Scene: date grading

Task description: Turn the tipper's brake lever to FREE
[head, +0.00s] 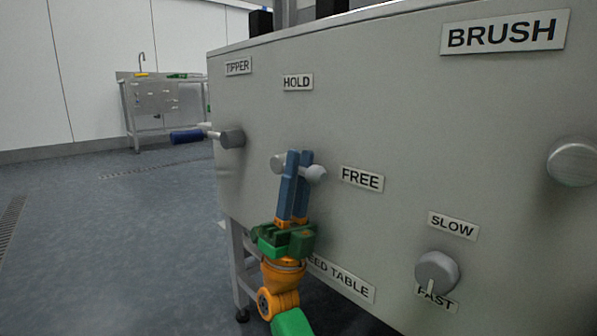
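The tipper's brake lever (316,174) is a short pale bar with a rounded end on the grey panel, below the HOLD label (297,82). It points right and slightly down, towards the FREE label (362,179). My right gripper (299,157) reaches up from below. Its two blue fingers lie close together across the lever, one on each side, and appear shut on it. The fingers hide the middle of the bar. The TIPPER label (238,66) is at the panel's upper left. My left gripper is not in view.
A crank with a blue handle (187,136) sticks out left of the lever. A SLOW/FAST knob (437,272) and a round knob (574,162) under BRUSH (505,33) are to the right. A sink bench (160,95) stands far back; the floor at left is clear.

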